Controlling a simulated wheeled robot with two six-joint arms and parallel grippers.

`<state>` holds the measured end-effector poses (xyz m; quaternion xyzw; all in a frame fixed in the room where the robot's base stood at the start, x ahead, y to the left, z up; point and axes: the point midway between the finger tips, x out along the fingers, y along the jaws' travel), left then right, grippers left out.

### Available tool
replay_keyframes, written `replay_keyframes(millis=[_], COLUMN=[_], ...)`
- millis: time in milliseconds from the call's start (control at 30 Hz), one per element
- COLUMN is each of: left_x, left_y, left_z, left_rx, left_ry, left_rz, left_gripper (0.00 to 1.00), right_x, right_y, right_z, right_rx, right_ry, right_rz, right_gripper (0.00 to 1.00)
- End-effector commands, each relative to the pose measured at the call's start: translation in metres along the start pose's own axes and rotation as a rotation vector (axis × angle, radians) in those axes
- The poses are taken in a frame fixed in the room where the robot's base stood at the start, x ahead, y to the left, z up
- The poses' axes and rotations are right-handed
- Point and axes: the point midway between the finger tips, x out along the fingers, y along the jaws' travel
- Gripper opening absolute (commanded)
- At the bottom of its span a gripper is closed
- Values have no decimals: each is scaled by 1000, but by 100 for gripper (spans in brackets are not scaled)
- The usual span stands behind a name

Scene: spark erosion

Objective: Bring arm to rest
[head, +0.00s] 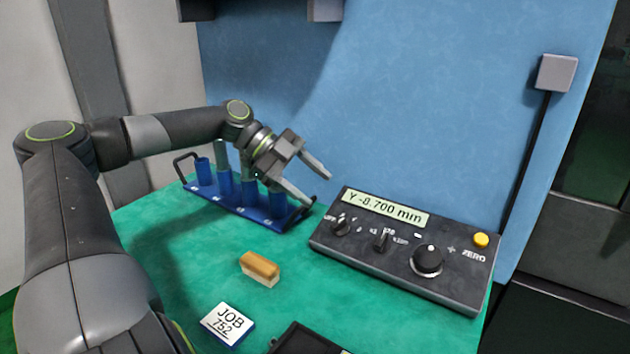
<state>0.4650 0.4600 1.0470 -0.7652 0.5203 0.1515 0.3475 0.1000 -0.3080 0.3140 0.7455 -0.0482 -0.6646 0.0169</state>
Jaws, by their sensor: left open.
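My left arm comes in from the left and reaches across the green table. My left gripper (318,184) is open and empty. It is in front of the blue rack and to the upper left of the control box, with its fingers pointing right and down. It hides part of the rack's right end. My right gripper is not in the picture.
A blue rack (232,207) with blue holders stands at the back of the green table (195,270). A dark control box (390,262) reads "Y -8.700 mm". A brush-like block (260,269), a "JOB 752" card (228,324) and a dark tray-like object (308,340) lie nearer.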

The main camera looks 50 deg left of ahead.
Motion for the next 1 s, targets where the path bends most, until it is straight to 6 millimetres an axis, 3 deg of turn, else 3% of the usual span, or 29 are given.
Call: replay_keyframes(millis=[367, 467, 1000], left_x=[-3, -13, -92], left_y=[-2, -8, -58], left_z=[-4, -16, -110], left_rx=[0, 0, 0], left_ry=[0, 0, 0], left_rz=[0, 0, 0], left_gripper=[56, 56, 56], right_x=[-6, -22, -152], right_y=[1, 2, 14], right_z=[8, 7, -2], right_rx=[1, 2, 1], right_ry=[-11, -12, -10], right_rz=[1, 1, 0], right_gripper=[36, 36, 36])
